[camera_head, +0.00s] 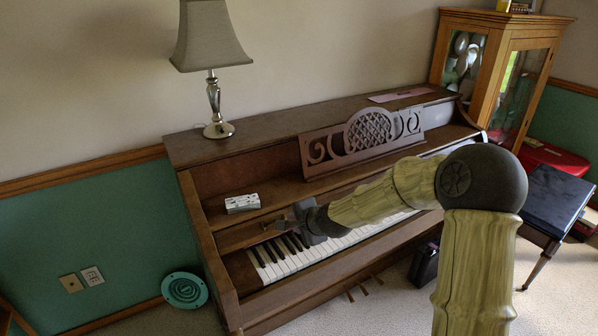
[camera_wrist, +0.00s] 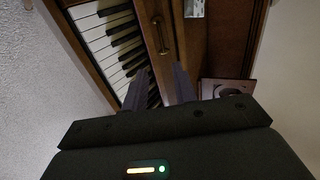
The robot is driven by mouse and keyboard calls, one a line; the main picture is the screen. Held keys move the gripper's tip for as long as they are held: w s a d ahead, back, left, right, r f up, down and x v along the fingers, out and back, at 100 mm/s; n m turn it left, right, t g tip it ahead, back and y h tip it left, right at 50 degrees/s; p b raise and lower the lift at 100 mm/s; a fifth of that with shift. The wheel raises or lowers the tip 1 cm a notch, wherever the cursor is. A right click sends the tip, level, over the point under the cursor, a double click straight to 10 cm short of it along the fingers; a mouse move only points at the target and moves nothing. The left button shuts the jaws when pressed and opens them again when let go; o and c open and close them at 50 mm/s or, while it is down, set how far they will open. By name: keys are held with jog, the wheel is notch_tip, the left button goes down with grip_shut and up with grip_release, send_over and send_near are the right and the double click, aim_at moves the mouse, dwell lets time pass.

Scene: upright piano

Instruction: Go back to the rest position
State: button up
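My gripper (camera_head: 277,226) hangs over the left part of the brown upright piano (camera_head: 195,150), above the keys (camera_head: 285,252) and in front of the inner shelf. In the wrist view its two dark fingers (camera_wrist: 160,82) stand apart with nothing seen between them. Black and white keys (camera_wrist: 105,38) lie beyond the left finger. A wooden fallboard with a metal handle (camera_wrist: 160,36) lies beyond the fingers. My arm covers part of the keyboard in the head view.
A small white patterned box (camera_head: 242,203) sits on the piano shelf left of my gripper. A lamp (camera_head: 214,95) stands on the piano top. A carved music stand (camera_head: 365,140) rises behind my arm. A dark bench (camera_head: 558,200) and glass cabinet (camera_head: 500,65) stand right.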

jog(key=s+d+n+g+h, duration=0.3)
jog(key=s+d+n, duration=0.4)
jog(key=s, duration=0.6)
jog(key=s+d+n+g+h, duration=0.25)
jog(key=s+d+n, duration=0.25)
jog(key=s+d, duration=0.65)
jog(key=w+a+p+v, duration=0.1)
jog(key=p+v, duration=1.3)
jog(key=p, duration=0.1)
jog(key=shift+a+r, duration=0.3)
jog(key=shift+r, duration=0.1)
jog(key=shift+w+g, duration=0.1)
jog(key=shift+g, duration=0.15)
jog(key=shift+d, duration=0.1)
